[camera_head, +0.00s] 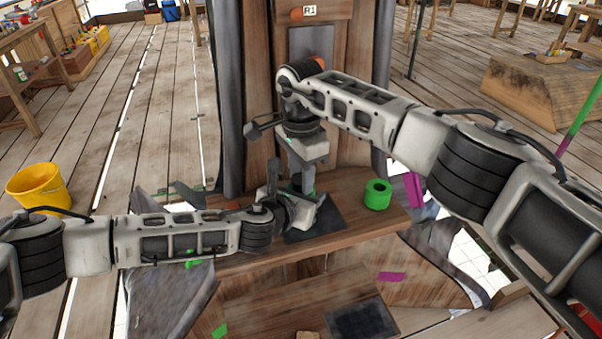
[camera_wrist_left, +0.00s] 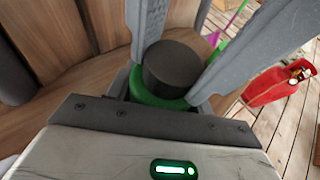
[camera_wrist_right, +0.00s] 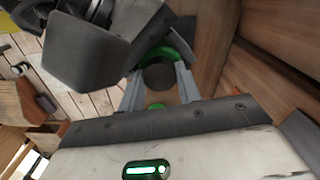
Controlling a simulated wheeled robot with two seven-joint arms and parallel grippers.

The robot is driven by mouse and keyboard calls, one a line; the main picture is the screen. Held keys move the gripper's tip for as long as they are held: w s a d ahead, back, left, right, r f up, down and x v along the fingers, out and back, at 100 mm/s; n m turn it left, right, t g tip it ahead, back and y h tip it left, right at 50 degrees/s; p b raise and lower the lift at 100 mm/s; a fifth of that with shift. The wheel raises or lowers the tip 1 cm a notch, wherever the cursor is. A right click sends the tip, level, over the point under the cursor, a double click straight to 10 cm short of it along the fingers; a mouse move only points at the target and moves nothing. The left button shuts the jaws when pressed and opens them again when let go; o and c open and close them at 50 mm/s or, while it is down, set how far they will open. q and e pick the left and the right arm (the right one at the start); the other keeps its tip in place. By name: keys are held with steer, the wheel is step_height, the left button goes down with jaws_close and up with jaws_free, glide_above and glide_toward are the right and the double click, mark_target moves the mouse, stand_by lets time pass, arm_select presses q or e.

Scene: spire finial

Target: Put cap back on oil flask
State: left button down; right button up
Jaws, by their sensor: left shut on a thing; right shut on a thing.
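The oil flask, green with a dark round top, stands between my two grippers and is mostly hidden in the head view (camera_head: 306,186). In the left wrist view its green body (camera_wrist_left: 158,99) lies between the fingers of my left gripper (camera_wrist_left: 180,85), which is shut on it. The dark cylinder (camera_wrist_left: 172,68) sits upright over the green. My right gripper (camera_wrist_right: 160,88) comes from above and is shut on the dark cap (camera_wrist_right: 159,77). Green shows beyond the cap and a small green patch nearer. I cannot tell whether the cap is fully seated.
A green cylinder with a hollow top (camera_head: 377,195) stands on the wooden ledge to the right. A dark mat (camera_head: 322,222) lies on the ledge under the grippers. A wooden column rises close behind. A yellow bucket (camera_head: 38,187) stands on the floor at left.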

arm_select(q)
steer(key=shift+d, duration=0.1)
arm_select(e)
steer(key=shift+m, duration=0.8)
steer(key=o, duration=1.1)
steer(key=shift+r, duration=0.1)
step_height(320, 180, up, 4)
steer(key=shift+a+r, duration=0.1)
steer(key=shift+r, duration=0.1)
steer(key=o, duration=0.5)
steer(key=shift+o, duration=0.2)
